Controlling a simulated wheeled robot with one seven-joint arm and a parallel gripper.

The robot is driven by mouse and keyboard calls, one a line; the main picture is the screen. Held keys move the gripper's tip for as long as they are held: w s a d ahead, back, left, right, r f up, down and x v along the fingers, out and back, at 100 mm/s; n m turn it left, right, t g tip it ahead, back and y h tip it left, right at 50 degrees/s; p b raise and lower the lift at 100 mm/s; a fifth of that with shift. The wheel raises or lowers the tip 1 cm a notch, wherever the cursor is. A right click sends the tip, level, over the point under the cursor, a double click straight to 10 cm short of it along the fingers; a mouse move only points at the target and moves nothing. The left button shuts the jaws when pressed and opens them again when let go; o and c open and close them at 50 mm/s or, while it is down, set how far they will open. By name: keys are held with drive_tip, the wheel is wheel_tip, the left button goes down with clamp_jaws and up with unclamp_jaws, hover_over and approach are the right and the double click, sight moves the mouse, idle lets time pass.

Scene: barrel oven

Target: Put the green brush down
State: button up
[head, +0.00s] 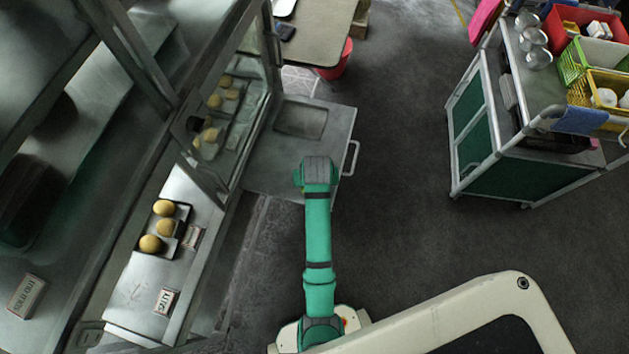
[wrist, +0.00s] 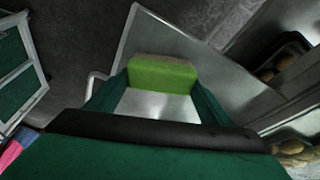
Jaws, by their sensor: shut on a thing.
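The green brush (wrist: 162,75) shows in the wrist view as a bright green block between the two dark green fingers of my gripper (wrist: 158,88). My gripper is shut on it. Behind the brush is a grey metal surface (wrist: 165,42) with a handle at its side; whether the brush touches it I cannot tell. In the head view my green arm reaches over this metal surface (head: 262,160), and its end hides the fingers and the brush.
A green-panelled trolley (head: 500,140) with baskets stands right. Dark floor (head: 400,110) between is clear. A table (head: 320,25) stands at the back.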

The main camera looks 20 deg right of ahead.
drive_tip(key=shift+d, duration=0.2)
drive_tip(key=o, duration=1.3)
drive_tip(key=shift+s+d+f, duration=0.1)
drive_tip(key=shift+s, duration=0.05)
